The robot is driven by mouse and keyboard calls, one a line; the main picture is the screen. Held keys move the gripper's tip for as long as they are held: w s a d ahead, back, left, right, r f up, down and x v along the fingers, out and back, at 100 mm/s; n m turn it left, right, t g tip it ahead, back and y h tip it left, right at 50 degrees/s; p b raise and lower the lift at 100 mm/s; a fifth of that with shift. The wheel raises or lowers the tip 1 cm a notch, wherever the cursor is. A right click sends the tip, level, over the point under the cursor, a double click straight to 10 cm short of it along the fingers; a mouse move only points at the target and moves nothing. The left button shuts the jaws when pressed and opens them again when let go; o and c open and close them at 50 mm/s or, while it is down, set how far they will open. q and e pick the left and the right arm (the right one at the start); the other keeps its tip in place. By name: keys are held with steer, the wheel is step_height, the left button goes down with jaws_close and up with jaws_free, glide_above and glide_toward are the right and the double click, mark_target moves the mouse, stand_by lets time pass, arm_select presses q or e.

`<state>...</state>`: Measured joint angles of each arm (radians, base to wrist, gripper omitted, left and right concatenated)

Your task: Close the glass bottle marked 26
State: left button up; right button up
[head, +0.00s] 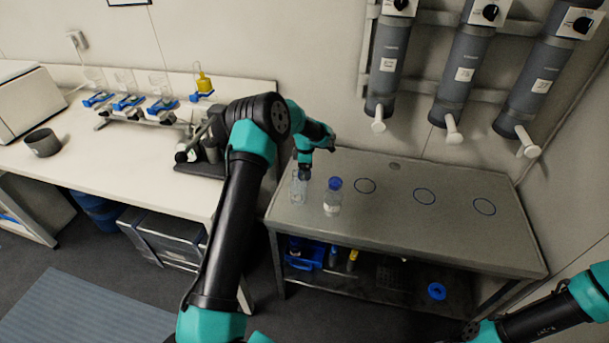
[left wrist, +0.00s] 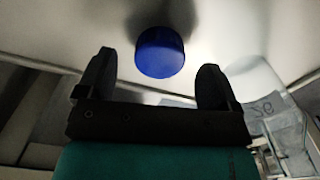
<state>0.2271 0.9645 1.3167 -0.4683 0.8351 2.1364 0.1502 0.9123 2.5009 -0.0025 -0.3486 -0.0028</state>
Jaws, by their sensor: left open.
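My left gripper (head: 304,176) points down at the left part of the grey bench, right by an uncapped clear glass bottle (head: 298,193). In the left wrist view its fingers (left wrist: 157,63) are apart, with a blue cap (left wrist: 160,52) showing between and beyond the tips. A clear bottle with a number that reads as 26 upside down (left wrist: 278,108) stands just right of the fingers. A second bottle (head: 332,206), with a blue cap (head: 334,184), stands to the right in the head view. My right gripper is outside the picture.
Several marked circles (head: 424,196) lie empty on the bench's right side. Grey cylinders with white spouts (head: 453,131) hang on the wall above. A white table (head: 110,170) at left holds a rack with blue clamps and a dark bowl (head: 43,144).

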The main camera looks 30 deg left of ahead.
arm_select(q)
steer(key=shift+f, duration=1.45)
steer(key=shift+c, duration=0.3)
steer(key=c, duration=0.9)
